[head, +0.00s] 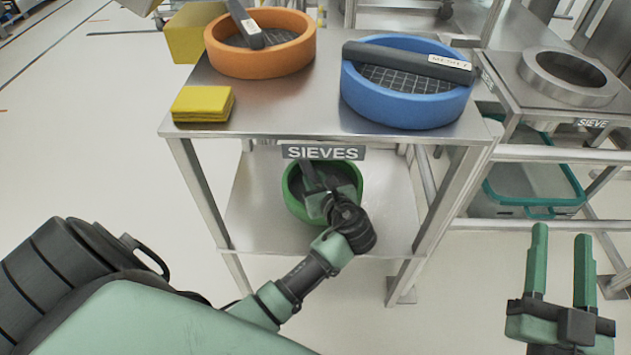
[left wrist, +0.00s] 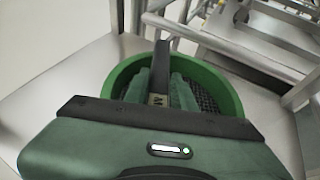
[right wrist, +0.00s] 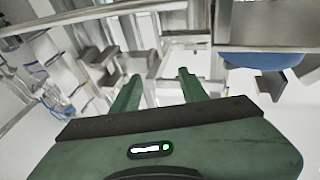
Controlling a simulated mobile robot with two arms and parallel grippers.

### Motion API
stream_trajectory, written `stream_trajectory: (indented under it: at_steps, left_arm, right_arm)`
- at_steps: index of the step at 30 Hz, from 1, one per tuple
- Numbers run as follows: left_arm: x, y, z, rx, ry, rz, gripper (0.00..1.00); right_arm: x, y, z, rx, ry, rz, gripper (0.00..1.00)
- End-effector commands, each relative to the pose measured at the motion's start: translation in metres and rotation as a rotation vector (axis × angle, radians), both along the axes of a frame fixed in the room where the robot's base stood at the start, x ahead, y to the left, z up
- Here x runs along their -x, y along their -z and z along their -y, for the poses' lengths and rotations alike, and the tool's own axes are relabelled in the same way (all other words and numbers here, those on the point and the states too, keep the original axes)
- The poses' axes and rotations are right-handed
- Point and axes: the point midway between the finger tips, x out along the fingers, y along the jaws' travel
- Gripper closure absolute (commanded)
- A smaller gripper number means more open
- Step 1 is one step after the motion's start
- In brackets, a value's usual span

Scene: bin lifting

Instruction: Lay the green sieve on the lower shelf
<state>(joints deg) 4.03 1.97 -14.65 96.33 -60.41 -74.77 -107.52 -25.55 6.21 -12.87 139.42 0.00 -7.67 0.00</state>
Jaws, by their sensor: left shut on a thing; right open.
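The green sieve (head: 290,197) is at the lower shelf (head: 255,226) of the steel table, under the "SIEVES" label. It looks level; I cannot tell whether it fully rests on the shelf. My left gripper (head: 325,197) reaches in from the front and is shut on the dark handle bar across the sieve. In the left wrist view the green rim (left wrist: 232,95) and dark mesh surround my left fingers (left wrist: 160,90), with the bar between them. My right gripper (head: 560,265) is open and empty at the lower right of the head view, away from the table.
On the table top (head: 290,108) stand an orange sieve (head: 220,56), a blue sieve (head: 400,110) and yellow cloths (head: 203,103). A label plate (head: 323,152) hangs above the shelf opening. A steel stand with a ring (head: 568,78) and a teal-rimmed bin (head: 525,190) are at right.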

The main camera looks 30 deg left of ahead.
Motion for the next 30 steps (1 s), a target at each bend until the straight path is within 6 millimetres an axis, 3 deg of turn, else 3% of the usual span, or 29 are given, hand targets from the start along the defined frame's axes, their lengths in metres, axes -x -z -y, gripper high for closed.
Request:
stream_trajectory:
  at_steps: [4, 5, 6, 7, 19, 23, 30]
  left_arm:
    - [0.000, -0.001, 0.000, -0.001, 0.000, 0.002, 1.00]
    - [0.000, 0.000, 0.000, 0.000, 0.000, -0.001, 0.66]
    - [0.000, 0.000, 0.000, 0.000, 0.000, -0.001, 0.55]
    - [0.000, 0.000, 0.000, 0.000, 0.000, -0.001, 0.53]
    - [0.002, -0.002, 0.003, 0.000, 0.000, -0.001, 0.53]
    - [0.009, -0.007, 0.012, 0.001, 0.001, -0.003, 0.53]
    - [0.028, -0.022, 0.038, 0.002, 0.002, -0.003, 0.53]
  right_arm:
    - [0.000, 0.000, 0.000, 0.000, 0.000, -0.001, 0.56]
    - [0.000, 0.000, 0.000, 0.000, 0.000, -0.001, 0.56]
    - [0.000, 0.000, 0.000, 0.000, 0.000, -0.002, 0.56]
    - [0.000, 0.000, 0.000, 0.000, 0.000, -0.002, 0.56]
    - [-0.001, 0.002, 0.000, 0.006, 0.001, -0.019, 0.56]
    - [-0.004, 0.023, 0.002, 0.034, 0.007, -0.129, 0.56]
    - [0.001, 0.078, 0.012, 0.108, 0.026, -0.415, 0.56]
